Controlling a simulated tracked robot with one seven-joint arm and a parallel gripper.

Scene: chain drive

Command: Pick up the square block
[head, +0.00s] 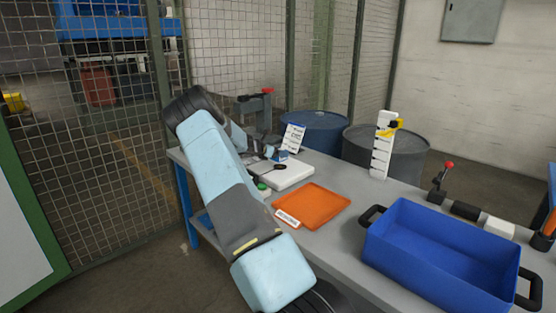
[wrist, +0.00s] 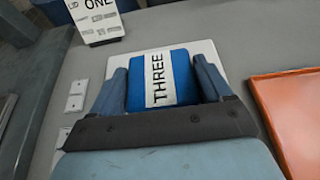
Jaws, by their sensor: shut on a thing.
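A blue block (wrist: 183,72) with a white label reading "THREE" sits between my fingers in the wrist view. It has a squarish face. My gripper (wrist: 161,74) is shut on it, one finger on each side. Behind or beneath the block is a pale, flat panel (wrist: 118,61); whether the block touches it, I cannot tell. In the head view a small blue patch, likely the same block (head: 281,156), shows at the far left of the bench, beside my gripper. My arm hides part of that area.
A white card reading "ONE" (wrist: 95,18) stands just beyond the block. An orange tray (head: 312,207) lies to the right on the grey bench. A blue bin (head: 440,255) stands at the bench's right, near a white graduated post (head: 381,150). Drums stand behind.

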